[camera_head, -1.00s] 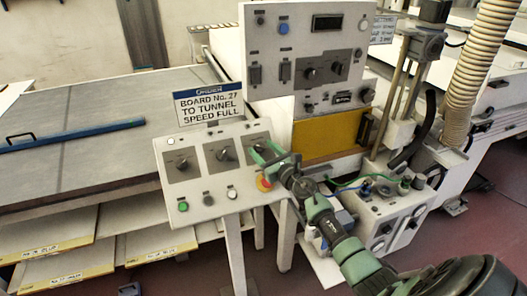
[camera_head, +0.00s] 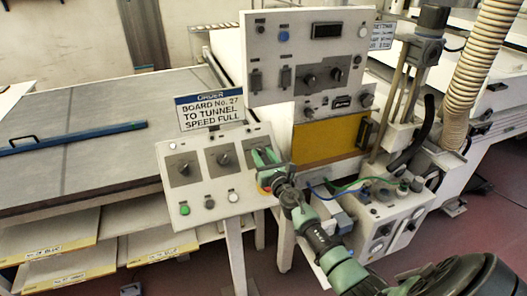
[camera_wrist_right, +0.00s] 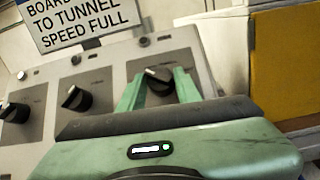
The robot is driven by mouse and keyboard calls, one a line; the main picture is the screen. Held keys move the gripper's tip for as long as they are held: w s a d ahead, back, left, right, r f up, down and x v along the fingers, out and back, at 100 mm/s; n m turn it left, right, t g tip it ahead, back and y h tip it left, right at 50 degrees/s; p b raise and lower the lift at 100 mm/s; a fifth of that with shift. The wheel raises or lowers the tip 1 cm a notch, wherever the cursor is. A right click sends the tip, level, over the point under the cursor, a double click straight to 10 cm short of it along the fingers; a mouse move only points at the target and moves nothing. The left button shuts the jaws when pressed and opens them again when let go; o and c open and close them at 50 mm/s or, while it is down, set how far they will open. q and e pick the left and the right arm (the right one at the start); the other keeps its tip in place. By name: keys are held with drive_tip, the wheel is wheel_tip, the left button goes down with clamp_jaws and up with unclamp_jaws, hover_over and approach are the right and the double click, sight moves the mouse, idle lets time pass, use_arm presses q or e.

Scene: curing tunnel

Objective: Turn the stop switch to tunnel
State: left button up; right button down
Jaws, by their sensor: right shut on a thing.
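A sloped grey control panel (camera_head: 205,188) carries three black rotary switches in a row. The left switch (camera_head: 184,169) and the middle switch (camera_head: 223,159) are uncovered. My right gripper (camera_head: 264,157) is at the rightmost switch and mostly hides it in the head view. In the right wrist view, the green fingertips of my right gripper (camera_wrist_right: 160,86) stand on either side of the rightmost switch's black knob (camera_wrist_right: 157,76) and are shut on it. The knob's pale mark points up and left. The switch labels are too small to read. My left gripper is out of view.
An order sign (camera_head: 210,108) above the panel reads "Board No. 27 to tunnel speed full". Green (camera_head: 185,210) and white (camera_head: 233,196) buttons sit low on the panel. A red-and-yellow button (camera_head: 262,190) is partly hidden by my gripper. A yellow door (camera_head: 328,139) stands behind.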

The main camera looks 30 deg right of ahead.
drive_tip(key=m+h, duration=0.2)
drive_tip(key=m+g+h+p, duration=0.1)
drive_tip(key=m, duration=0.1)
drive_tip(key=shift+w+a+r, duration=0.1)
drive_tip(key=shift+a+r, duration=0.1)
drive_tip(key=shift+a, duration=0.05)
drive_tip(key=m+g+h, duration=0.1)
drive_tip(key=m, duration=0.1)
drive_tip(key=m+h, duration=0.1)
drive_tip(key=m, duration=0.1)
drive_tip(key=shift+w+a+g, duration=0.15)
drive_tip(key=shift+g, duration=0.25)
drive_tip(key=m+g+h, duration=0.1)
drive_tip(key=m+g, duration=0.1)
drive_tip(key=m+g+h+b, duration=0.1)
drive_tip(key=m+g, duration=0.1)
drive_tip(key=m, duration=0.1)
drive_tip(key=shift+w+a+m+h, duration=0.2)
drive_tip(key=shift+m+h, duration=0.1)
drive_tip(key=shift+h, duration=0.1)
drive_tip(key=shift+w+r+m+g+b, duration=0.15)
drive_tip(key=shift+m+g+b, duration=0.4)
drive_tip(key=shift+m+g, duration=0.75)
drive_tip(key=shift+r+m+g+b, duration=0.1)
drive_tip(key=shift+m+g+b, duration=0.45)
drive_tip(key=shift+m+g, duration=0.75)
drive_tip(key=shift+m+t, duration=0.3)
drive_tip(key=shift+m, duration=0.2)
drive_tip(key=c, duration=1)
unclamp_jaws()
